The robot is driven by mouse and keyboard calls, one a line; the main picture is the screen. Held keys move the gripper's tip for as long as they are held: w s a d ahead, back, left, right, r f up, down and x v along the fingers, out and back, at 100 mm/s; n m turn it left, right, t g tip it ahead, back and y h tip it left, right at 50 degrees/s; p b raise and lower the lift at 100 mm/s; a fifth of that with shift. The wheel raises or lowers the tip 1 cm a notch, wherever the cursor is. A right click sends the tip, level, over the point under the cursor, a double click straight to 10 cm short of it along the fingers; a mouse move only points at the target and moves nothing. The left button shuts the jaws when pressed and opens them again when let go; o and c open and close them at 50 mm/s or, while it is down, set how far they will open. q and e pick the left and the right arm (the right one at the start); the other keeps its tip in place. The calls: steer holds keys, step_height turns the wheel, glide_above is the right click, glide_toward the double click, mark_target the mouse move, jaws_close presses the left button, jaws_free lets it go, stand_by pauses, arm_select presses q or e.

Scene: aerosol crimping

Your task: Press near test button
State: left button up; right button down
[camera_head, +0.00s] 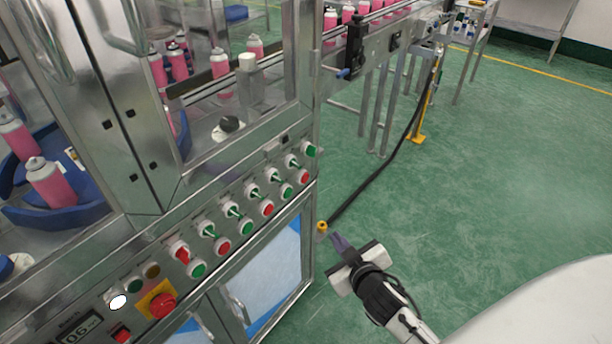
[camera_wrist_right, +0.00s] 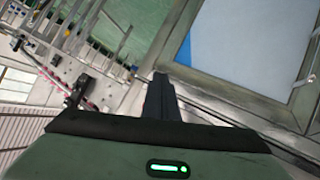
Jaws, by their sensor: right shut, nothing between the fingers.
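The machine's sloped control panel (camera_head: 215,262) runs diagonally through the head view. It carries a row of red and green push buttons and switches with green or red levers. A green button (camera_head: 198,269) is at the near end of the row, and a green button (camera_head: 310,151) is at the far end. I cannot read which one is the test button. My right gripper (camera_head: 338,241) is shut and empty, to the right of the panel and apart from it. Its closed fingers also show in the right wrist view (camera_wrist_right: 161,92). My left gripper is not in view.
A red emergency stop (camera_head: 162,305) on a yellow plate, a lit white button (camera_head: 118,302) and a display (camera_head: 80,333) sit at the panel's near end. Pink cans (camera_head: 50,183) stand inside the machine. The green floor (camera_head: 490,170) at right is mostly clear.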

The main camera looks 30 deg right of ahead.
mark_target(304, 178)
steer(key=w+d+r+t+h, duration=0.1)
steer(key=w+d+r+h, duration=0.1)
steer(key=w+d+r, duration=0.3)
steer(key=shift+r, duration=0.5)
steer(key=shift+w, duration=0.1)
steer(key=w+a+b, duration=0.2)
steer(key=w+a, duration=0.1)
steer(key=w, duration=0.5)
steer(key=shift+a, duration=0.15)
stand_by(1.3)
steer(key=shift+w, duration=0.15)
steer(key=shift+w+a, duration=0.15)
steer(key=shift+w, duration=0.1)
